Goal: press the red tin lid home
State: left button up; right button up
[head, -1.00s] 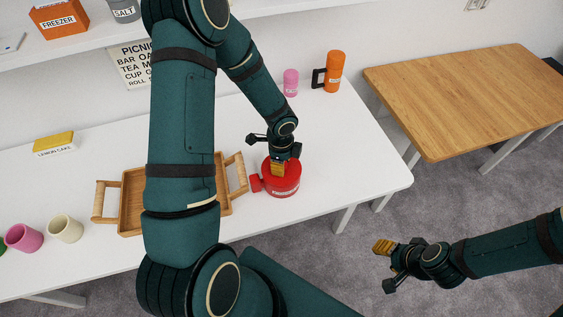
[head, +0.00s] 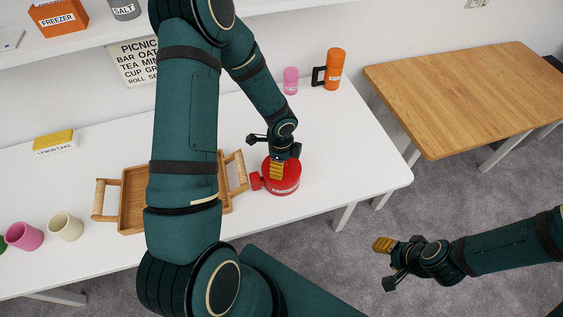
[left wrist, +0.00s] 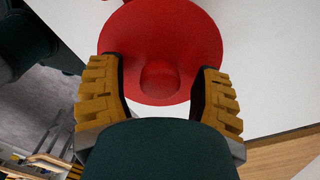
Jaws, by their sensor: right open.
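The red tin (head: 284,187) stands on the white table near its front edge, right of the wooden tray. Its red lid (left wrist: 185,35) fills the top middle of the left wrist view, with a round feature at its near side. My left gripper (head: 284,163) is just over the tin's top. In the left wrist view its two yellow-padded fingers (left wrist: 160,100) are spread, with the lid showing between them. I cannot tell whether they touch it, and the lid's seam is not clear. My right gripper (head: 387,264) is open and empty, above the floor, away from the table.
A wooden tray (head: 131,205) with handles is partly hidden behind my left arm. A pink canister (head: 291,81) and an orange flask (head: 334,69) stand at the back. Cups (head: 66,227) and a lemon cake box (head: 55,142) are at left. The table right of the tin is clear.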

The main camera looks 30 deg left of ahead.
pick_arm(q)
notch_tip(320, 180, up, 12)
dwell(0.6)
jog(key=shift+a, duration=0.1)
dwell(0.4)
